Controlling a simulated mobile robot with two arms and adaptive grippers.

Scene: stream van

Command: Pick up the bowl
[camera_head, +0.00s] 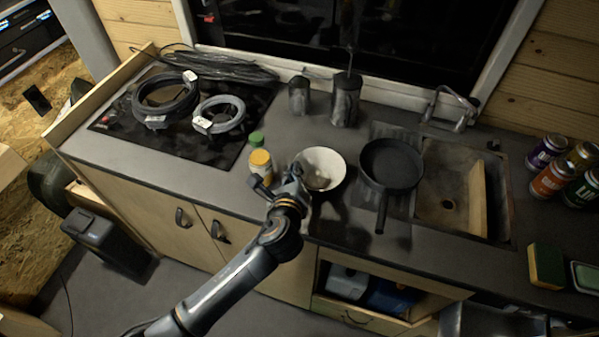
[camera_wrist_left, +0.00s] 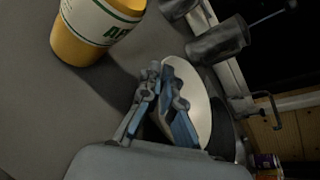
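The white bowl (camera_head: 325,160) is on the dark worktop, left of the black pan. My left gripper (camera_head: 296,178) is at the bowl's left rim, with its fingertips partly over it. In the left wrist view the two fingers (camera_wrist_left: 161,72) come close together at the near edge of the bowl (camera_wrist_left: 200,95), one finger in front of its white inside. They look shut on the rim, though the exact contact is hidden. I cannot tell whether the bowl is lifted. My right gripper is not in view.
Two dark canisters (camera_head: 345,98) stand behind. The sink (camera_head: 450,195) is right.

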